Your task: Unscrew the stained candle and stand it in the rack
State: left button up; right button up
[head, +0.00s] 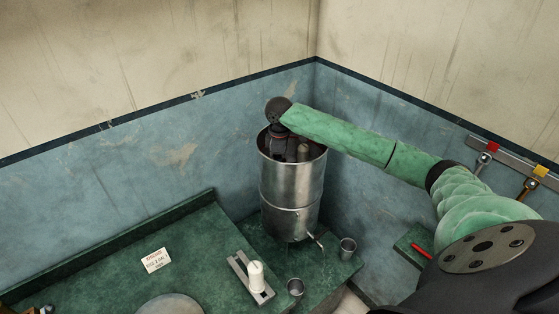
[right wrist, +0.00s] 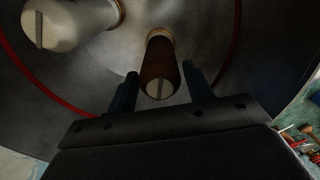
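The stained candle (right wrist: 159,68) is dark brown with a pale slotted end and stands inside the steel filter drum (head: 291,188). My right gripper (right wrist: 159,73) reaches into the drum's open top. Its two fingers stand on either side of the stained candle, with gaps visible. A cream candle (right wrist: 70,22) stands to the left in the right wrist view. In the head view my right gripper (head: 279,148) partly hides the drum's inside. A white candle (head: 256,276) stands upright in the small rack (head: 239,269) on the green counter. My left gripper is not in view.
A metal cup (head: 348,248) stands right of the drum's tap (head: 316,243), and a smaller cup (head: 295,288) is beside the rack. A sign (head: 156,260) and a round metal disc (head: 170,305) lie on the counter. Walls close in behind the drum.

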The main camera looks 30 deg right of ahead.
jog(key=c, duration=0.6)
jog(key=n, duration=0.5)
jog(key=shift+n, duration=0.3)
jog(key=n, duration=0.4)
jog(key=shift+n, duration=0.4)
jog(key=o, duration=1.1)
jog(key=shift+c, duration=0.2)
